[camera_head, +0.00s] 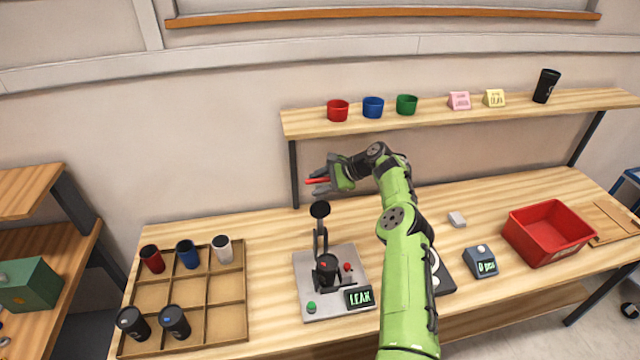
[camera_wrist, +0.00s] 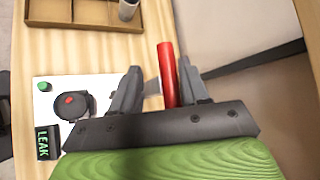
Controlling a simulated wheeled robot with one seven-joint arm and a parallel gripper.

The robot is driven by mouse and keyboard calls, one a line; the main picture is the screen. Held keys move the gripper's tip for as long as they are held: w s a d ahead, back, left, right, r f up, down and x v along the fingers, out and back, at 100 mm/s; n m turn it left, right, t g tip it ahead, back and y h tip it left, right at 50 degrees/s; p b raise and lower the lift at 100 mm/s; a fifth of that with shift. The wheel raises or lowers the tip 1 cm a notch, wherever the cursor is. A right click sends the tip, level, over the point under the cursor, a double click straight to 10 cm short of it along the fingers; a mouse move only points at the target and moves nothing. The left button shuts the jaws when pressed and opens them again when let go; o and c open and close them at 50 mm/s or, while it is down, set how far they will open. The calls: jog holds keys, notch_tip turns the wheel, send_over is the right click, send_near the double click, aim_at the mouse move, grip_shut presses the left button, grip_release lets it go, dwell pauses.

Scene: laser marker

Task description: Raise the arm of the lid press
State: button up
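The lid press (camera_head: 300,282) stands on the bench, with a grey base plate. Its dark arm stands up from the base and ends in a black round knob (camera_head: 320,209). In the wrist view the press base (camera_wrist: 57,88) is at the left, and its arm is not clearly seen. My gripper (camera_head: 318,183) is above and behind the knob, pointing left and apart from it. Its two grey fingers show in the wrist view (camera_wrist: 160,85) with a gap between them. A red rod (camera_wrist: 167,72) lies between the fingers; whether they grip it is unclear.
A wooden divided tray (camera_head: 205,290) with several cups is left of the press. A "LEAK" display (camera_head: 358,297) sits at its front right. A red bin (camera_head: 548,232) and a counter box (camera_head: 481,262) are to the right. A shelf (camera_head: 440,113) with cups runs above the bench.

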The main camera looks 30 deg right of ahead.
jog(key=v, duration=1.5)
jog(key=shift+s+d+r+b, duration=0.2)
jog(key=shift+d+r+b, duration=0.05)
jog(key=shift+b, duration=0.15)
jog(key=w+a+r+n+g+h+b, duration=0.1)
jog(key=a+r+n+g+b, duration=0.3)
jog(key=a, duration=0.8)
jog(key=s+a+r+n+h, duration=0.2)
jog(key=s+a+n, duration=0.15)
jog(key=a, duration=0.35)
jog(key=s+a+r+n+h, duration=0.1)
jog(key=s+a+n+h, duration=0.2)
jog(key=a, duration=0.4)
jog(key=s+a+n+h+b, duration=0.1)
jog(key=s+a+n, duration=0.1)
jog(key=s, duration=0.5)
jog(key=s+a+n+h+b, duration=0.1)
jog(key=s+a+n, duration=0.15)
jog(key=s, duration=0.45)
jog(key=s+f+n+t, duration=0.1)
jog(key=s+f, duration=0.2)
jog(key=s, duration=0.4)
jog(key=s+d+f+n+t+b, duration=0.1)
jog(key=s+f+n, duration=0.1)
jog(key=s, duration=0.6)
jog(key=shift+f+n, duration=0.3)
jog(key=shift+f, duration=0.45)
